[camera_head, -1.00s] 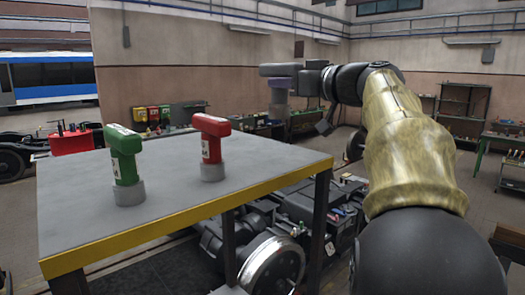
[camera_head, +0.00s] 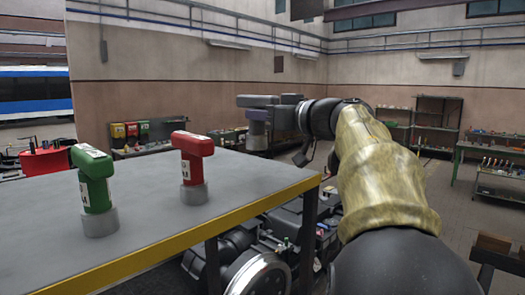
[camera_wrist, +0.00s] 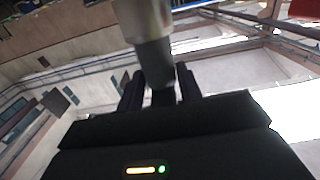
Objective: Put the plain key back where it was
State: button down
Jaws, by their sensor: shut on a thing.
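In the wrist view the key (camera_wrist: 153,58) shows as a pale and dark grey shape between the two dark fingers (camera_wrist: 158,88). A green key (camera_head: 95,180) and a red key (camera_head: 193,158) stand upright on the table, each on a grey round base. Their T-shaped handles carry white labels. No empty base shows on the visible tabletop.
The grey table (camera_head: 150,230) has a yellow front edge and fills the left. Bogie machinery with a wheel (camera_head: 262,275) lies beneath and beyond it. Shelving (camera_head: 432,122) and a green workbench (camera_head: 495,145) stand at the back right. Much of the tabletop is clear.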

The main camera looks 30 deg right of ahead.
aim_at(265, 142)
jog(key=shift+f, duration=0.95)
jog(key=shift+f, duration=0.1)
jog(key=shift+f, duration=1.95)
jog(key=c, duration=0.9)
grip_release()
jog(key=shift+f, duration=0.2)
jog(key=shift+s+r, duration=0.1)
jog(key=shift+r, duration=0.05)
jog(key=b+v, duration=0.3)
jog(key=v, duration=0.9)
jog(key=shift+b, duration=0.4)
